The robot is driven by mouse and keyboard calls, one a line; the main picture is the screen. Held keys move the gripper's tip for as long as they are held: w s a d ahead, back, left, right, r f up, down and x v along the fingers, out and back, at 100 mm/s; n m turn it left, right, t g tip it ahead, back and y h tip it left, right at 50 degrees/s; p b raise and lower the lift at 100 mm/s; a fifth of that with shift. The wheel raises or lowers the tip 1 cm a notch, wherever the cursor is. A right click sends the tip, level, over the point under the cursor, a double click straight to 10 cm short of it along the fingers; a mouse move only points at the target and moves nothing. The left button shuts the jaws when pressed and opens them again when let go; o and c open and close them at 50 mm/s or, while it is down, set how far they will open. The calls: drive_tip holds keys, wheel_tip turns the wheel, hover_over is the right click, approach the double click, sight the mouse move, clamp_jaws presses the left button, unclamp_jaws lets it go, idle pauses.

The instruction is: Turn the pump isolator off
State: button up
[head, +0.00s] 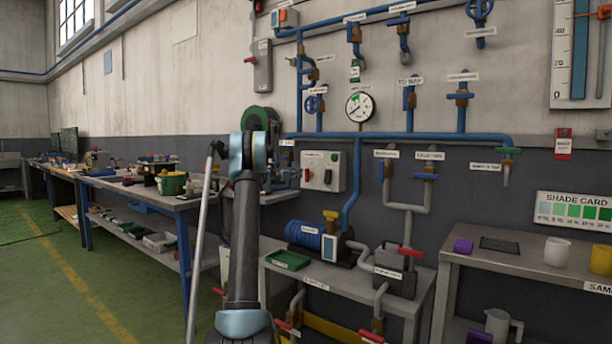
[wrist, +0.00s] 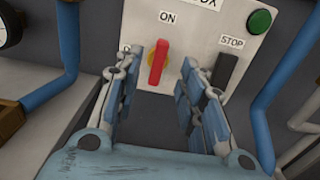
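A pale control box (wrist: 203,42) fills the upper wrist view. Its red rotary handle (wrist: 159,62) sits on a yellow base and points up to the ON label, tilted slightly right. A label at its left is mostly hidden by a finger. My gripper (wrist: 168,82) is open, its fingers on both sides of the handle in the picture; I see no clear contact. In the head view the box (head: 335,170) is on the wall above the pump, with the red handle (head: 306,175) at its left. My gripper is mostly hidden behind my arm there.
A black handle (wrist: 227,70) under a STOP label and a green button (wrist: 260,21) are right of the red handle. Blue pipe (wrist: 292,62) runs at the right. In the head view a blue pump (head: 305,235) stands on the bench below; a grey red-levered box (head: 262,70) hangs above.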

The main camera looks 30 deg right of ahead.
sight(306, 171)
drive_tip(key=x, duration=1)
drive_tip(key=shift+w+d, duration=0.15)
drive_tip(key=shift+d, duration=0.2)
drive_tip(key=shift+c, duration=0.3)
drive_tip(key=c, duration=0.7)
drive_tip(key=shift+o, duration=0.2)
drive_tip(key=shift+w+a+r, duration=0.1)
drive_tip(key=shift+w, duration=0.05)
